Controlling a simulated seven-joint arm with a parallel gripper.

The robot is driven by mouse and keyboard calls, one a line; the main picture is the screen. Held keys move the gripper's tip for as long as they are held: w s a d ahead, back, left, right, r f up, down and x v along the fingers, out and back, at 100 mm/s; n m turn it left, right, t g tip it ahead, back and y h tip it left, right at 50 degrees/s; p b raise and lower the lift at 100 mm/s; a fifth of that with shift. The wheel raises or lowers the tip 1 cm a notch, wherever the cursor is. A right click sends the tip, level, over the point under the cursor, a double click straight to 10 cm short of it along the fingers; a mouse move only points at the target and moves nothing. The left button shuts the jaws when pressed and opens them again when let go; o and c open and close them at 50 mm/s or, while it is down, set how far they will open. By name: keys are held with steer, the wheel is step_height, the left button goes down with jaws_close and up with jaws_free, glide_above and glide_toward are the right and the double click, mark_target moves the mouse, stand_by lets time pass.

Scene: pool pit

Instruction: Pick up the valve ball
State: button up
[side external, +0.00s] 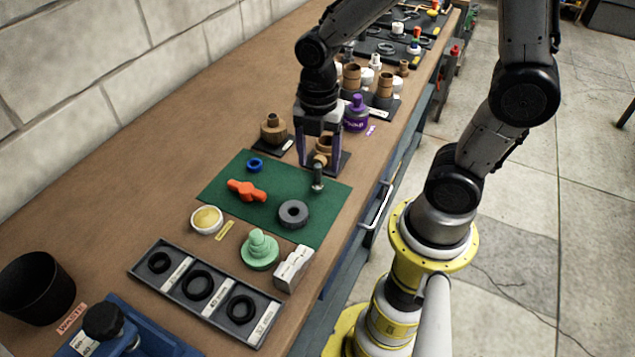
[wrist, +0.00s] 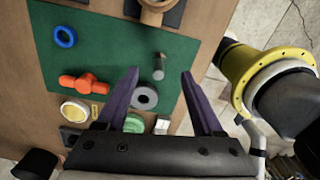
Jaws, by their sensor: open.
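On the green mat (side external: 265,215) lies a grey round piece (side external: 294,214) with a dark central hole. It looks most like the valve ball, though I cannot be sure; it also shows in the wrist view (wrist: 145,97). A small grey stem-like part (side external: 318,180) stands on the mat near its far right edge; it also shows between my fingers in the wrist view (wrist: 158,68). An orange handle-shaped part (side external: 246,190) and a blue ring (side external: 255,165) lie to the left. My gripper (side external: 319,166) is open and empty, pointing down over the mat's far right end.
A tan fitting (side external: 324,146) sits on a dark pad behind my fingers. Another brown fitting (side external: 273,128) and a purple bottle (side external: 356,114) stand nearby. In front are a yellow-topped tin (side external: 207,219), a green stepped part (side external: 260,250) and a tray of black rings (side external: 165,283).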

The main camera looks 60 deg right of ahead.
mark_target(318, 181)
steer(key=shift+w+f, duration=0.1)
steer(key=shift+f, duration=3.05)
jaws_close()
